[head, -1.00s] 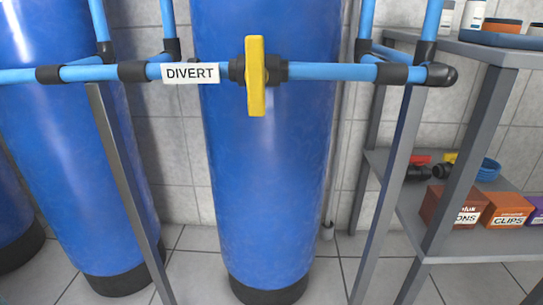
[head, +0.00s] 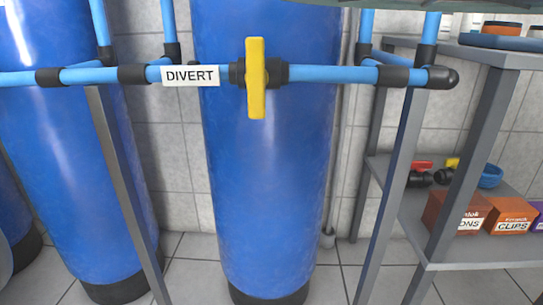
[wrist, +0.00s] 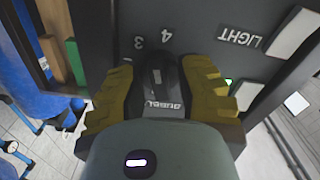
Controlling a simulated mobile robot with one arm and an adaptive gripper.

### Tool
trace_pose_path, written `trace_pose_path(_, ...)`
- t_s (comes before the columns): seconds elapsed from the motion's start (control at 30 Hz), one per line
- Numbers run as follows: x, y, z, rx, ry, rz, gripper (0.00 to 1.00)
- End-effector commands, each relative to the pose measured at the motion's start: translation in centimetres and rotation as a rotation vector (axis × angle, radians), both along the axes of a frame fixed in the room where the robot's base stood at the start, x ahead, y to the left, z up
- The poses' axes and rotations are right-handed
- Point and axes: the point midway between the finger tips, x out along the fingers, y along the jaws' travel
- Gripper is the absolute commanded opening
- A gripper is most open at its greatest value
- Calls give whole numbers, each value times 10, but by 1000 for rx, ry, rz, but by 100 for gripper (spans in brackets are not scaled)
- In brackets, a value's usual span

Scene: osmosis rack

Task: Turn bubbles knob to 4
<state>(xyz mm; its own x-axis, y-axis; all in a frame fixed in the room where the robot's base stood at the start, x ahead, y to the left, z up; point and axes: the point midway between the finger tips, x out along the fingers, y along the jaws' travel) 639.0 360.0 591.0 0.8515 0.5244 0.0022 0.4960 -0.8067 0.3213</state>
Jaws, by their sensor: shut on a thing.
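In the wrist view the black bubbles knob (wrist: 168,77) sits on a dark grey panel (wrist: 205,20), seen upside down. My gripper (wrist: 159,73) has its yellow fingers on both sides of the knob, shut on it. The printed digits 3 (wrist: 138,42) and 4 (wrist: 165,36) show just beyond the knob. The knob's far end lies close to the 4; its exact pointer setting is hard to tell. A partly covered label, reading roughly "BUBBL", shows between the fingers. The knob and my gripper are not visible in the head view.
A LIGHT label (wrist: 240,36) and a white switch (wrist: 298,33) are beside the knob. The head view shows blue tanks, a yellow DIVERT valve handle (head: 256,78) on blue pipe, and a grey shelf (head: 480,255) with boxes at right.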

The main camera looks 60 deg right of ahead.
Motion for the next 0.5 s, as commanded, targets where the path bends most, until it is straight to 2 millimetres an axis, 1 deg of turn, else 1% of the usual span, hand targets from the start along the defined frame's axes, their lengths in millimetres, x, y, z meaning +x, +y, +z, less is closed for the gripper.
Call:
trace_pose_path(0.03, 1, -2, -8, 19, 41, -3, 0)
trace_pose_path(0.3, 0, -1, -8, 175, 137, -5, 1)
trace_pose_path(0.5, 0, -1, -9, 242, 178, -5, 0)
